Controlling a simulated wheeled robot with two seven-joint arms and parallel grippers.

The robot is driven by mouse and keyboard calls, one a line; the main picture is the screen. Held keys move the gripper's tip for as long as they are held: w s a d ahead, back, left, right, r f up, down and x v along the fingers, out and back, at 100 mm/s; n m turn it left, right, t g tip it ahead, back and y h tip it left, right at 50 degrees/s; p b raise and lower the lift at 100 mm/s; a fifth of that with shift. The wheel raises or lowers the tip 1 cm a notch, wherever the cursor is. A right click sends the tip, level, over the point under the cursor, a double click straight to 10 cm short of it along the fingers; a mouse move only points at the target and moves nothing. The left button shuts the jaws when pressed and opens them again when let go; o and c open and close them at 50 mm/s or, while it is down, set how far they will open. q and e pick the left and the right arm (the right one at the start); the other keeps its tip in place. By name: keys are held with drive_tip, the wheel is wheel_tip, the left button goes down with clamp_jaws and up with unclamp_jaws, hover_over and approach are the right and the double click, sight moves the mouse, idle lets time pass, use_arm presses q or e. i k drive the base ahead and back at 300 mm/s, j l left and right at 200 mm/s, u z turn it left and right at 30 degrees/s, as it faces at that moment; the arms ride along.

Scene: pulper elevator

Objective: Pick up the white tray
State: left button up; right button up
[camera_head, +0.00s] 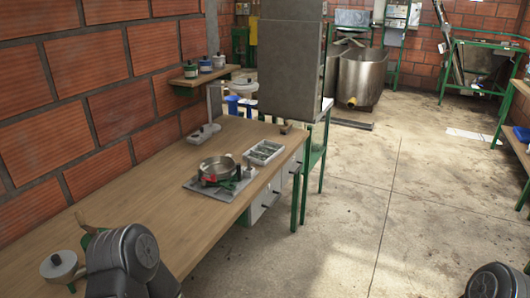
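A small white tray (257,161) lies on the wooden workbench (130,205), near its right edge and toward the far end. Its inside looks greyish and divided, or holds small items; it is too small to tell. No gripper is near it. Only dark rounded links of my arms show, at the lower left and the lower right corner. Neither of my grippers is in view.
A metal pot (216,169) stands on a grey plate left of the tray. A tall grey cabinet (290,60) rises behind the tray. The concrete floor (350,220) on the right is clear.

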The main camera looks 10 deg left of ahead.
sight(264, 152)
drive_tip(key=i+l, duration=0.3)
drive_tip(key=i+l+u, duration=0.15)
drive_tip(key=i+l, duration=0.4)
drive_tip(key=i+l+u, duration=0.15)
drive_tip(key=i+l, duration=0.15)
drive_tip(key=l, duration=0.15)
drive_tip(key=i+l, duration=0.25)
drive_tip(key=i+l+u, duration=0.15)
drive_tip(key=l, duration=0.35)
drive_tip(key=i+l, duration=0.35)
drive_tip(key=i+l+u, duration=0.15)
drive_tip(key=l, duration=0.3)
drive_tip(key=i, duration=0.05)
